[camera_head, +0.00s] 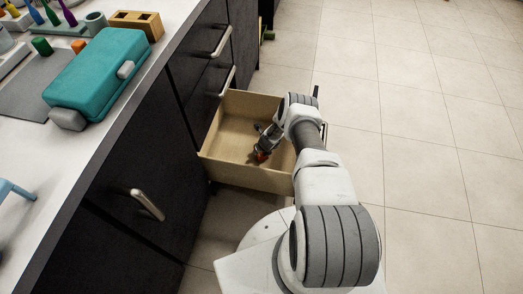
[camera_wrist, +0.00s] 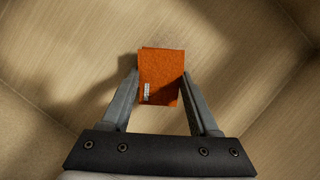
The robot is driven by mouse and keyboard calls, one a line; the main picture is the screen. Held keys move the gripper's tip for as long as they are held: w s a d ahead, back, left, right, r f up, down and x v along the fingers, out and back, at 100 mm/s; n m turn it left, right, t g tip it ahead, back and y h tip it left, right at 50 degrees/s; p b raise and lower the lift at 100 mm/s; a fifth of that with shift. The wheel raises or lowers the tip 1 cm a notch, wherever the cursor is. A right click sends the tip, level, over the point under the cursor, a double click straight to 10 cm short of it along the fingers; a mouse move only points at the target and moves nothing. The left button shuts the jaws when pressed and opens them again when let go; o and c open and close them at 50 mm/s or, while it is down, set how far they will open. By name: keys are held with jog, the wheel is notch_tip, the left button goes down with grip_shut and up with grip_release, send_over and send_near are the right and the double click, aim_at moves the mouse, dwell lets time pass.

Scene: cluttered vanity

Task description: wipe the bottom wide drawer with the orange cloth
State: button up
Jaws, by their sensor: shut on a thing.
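The bottom wide drawer (camera_head: 244,177) is pulled open from the dark cabinet in the head view, and its light wooden inside holds no other object that I can see. My gripper (camera_head: 262,153) reaches down inside it. The orange cloth (camera_wrist: 161,70) is between the two fingers of my gripper (camera_wrist: 160,88) in the wrist view, folded small with a pale label on it. The cloth also shows as a small orange patch (camera_head: 261,156) low in the drawer. The wooden drawer bottom (camera_wrist: 75,60) lies behind it; whether the cloth touches it I cannot tell.
The drawer walls stand close around my gripper. Cabinet handles (camera_head: 222,41) stick out above and beside the drawer. The white countertop (camera_head: 95,145) holds a teal case (camera_head: 98,72), a wooden block (camera_head: 137,23) and several small items. The tiled floor (camera_head: 430,130) at the right is clear.

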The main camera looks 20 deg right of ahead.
aim_at(260, 158)
jog(key=shift+f, duration=0.45)
jog(key=shift+w+d, duration=0.5)
jog(key=shift+w, duration=0.3)
jog(key=shift+w+d, duration=0.5)
jog(key=shift+w, duration=0.25)
jog(key=shift+s, duration=0.1)
jog(key=shift+s+a+r+p, duration=0.1)
jog(key=shift+s+a+p, duration=0.55)
jog(key=shift+s+p, duration=0.4)
jog(key=shift+s+a+p, duration=0.45)
jog(key=shift+s+p, duration=0.1)
jog(key=shift+p, duration=0.2)
jog(key=shift+s+a+p, duration=0.35)
jog(key=shift+s+p, duration=0.2)
jog(key=shift+p, duration=0.2)
jog(key=shift+s+a+p, duration=0.35)
jog(key=shift+s, duration=0.3)
jog(key=shift+s+a, duration=0.25)
jog(key=shift+a, duration=0.05)
